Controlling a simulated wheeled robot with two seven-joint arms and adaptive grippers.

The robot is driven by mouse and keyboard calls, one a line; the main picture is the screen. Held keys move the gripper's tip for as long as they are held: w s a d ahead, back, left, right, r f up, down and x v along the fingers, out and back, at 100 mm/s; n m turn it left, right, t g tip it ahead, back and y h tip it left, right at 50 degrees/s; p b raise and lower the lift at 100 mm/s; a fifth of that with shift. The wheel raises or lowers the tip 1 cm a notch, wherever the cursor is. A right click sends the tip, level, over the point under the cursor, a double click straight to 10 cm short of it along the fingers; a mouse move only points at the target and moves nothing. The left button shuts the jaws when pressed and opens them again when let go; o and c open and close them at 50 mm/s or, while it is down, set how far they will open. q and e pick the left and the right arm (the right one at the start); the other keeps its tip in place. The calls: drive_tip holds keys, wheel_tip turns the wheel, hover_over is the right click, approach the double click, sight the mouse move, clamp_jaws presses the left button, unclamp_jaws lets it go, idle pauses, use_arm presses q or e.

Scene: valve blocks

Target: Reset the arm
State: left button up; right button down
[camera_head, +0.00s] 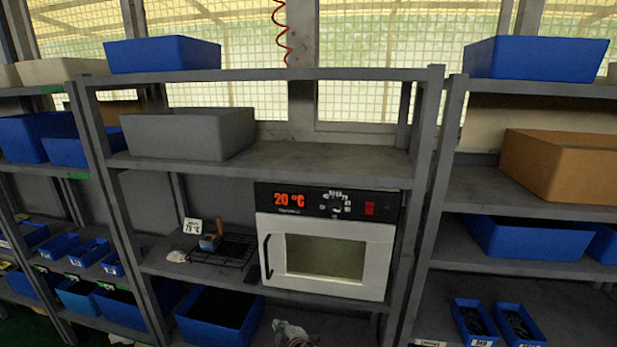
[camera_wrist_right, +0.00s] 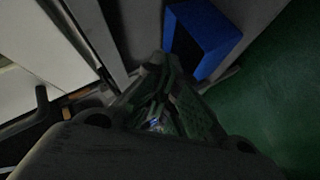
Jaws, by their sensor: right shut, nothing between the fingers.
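My right gripper (camera_head: 292,334) shows small at the bottom edge of the head view, low and in front of the white oven. Its lower part is cut off by the frame. In the right wrist view the dark gripper (camera_wrist_right: 162,108) fills the lower middle. Its fingers are together with nothing between them. The view is dim, so finger detail is hard to make out. My left gripper is in neither view.
A white oven (camera_head: 325,254) reading 20 °C, its door closed, stands on the middle shelf. A wire rack (camera_head: 219,251) lies left of it. A blue bin (camera_head: 218,317) sits below. Shelf posts stand on both sides. Green floor (camera_wrist_right: 275,100) is clear at right in the wrist view.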

drive_tip(key=s+d+f+m+g+h, duration=0.1)
drive_tip(key=s+d+f+m, duration=0.1)
drive_tip(key=d+f+m, duration=0.35)
drive_tip(key=s+d+f+m+g+h, duration=0.1)
drive_tip(key=s+d+f+m, duration=0.1)
drive_tip(key=d+f, duration=0.65)
drive_tip(key=s+d+f+m+g+h, duration=0.1)
drive_tip(key=s+d+f+m+g, duration=0.1)
drive_tip(key=s+d+f, duration=0.45)
drive_tip(key=s+d+f+m+g+h, duration=0.1)
drive_tip(key=s+d+f+m, duration=0.15)
drive_tip(key=s+f, duration=0.55)
drive_tip(key=s+d+f+m+g+h, duration=0.1)
drive_tip(key=s+d+f, duration=0.4)
drive_tip(key=s, duration=0.4)
drive_tip(key=s+d+f+m+g+h, duration=0.15)
drive_tip(key=s+d+f, duration=0.35)
drive_tip(key=s, duration=0.5)
drive_tip(key=s+d+f+g, duration=0.1)
drive_tip(key=s+f, duration=0.1)
drive_tip(key=s, duration=0.9)
drive_tip(key=s+d+f+g, duration=0.1)
drive_tip(key=s+f+g, duration=0.1)
drive_tip(key=s, duration=1)
drive_tip(key=shift+s+d+f, duration=0.15)
drive_tip(key=shift+d+f, duration=0.15)
drive_tip(key=shift+f, duration=0.15)
drive_tip(key=shift+y, duration=0.25)
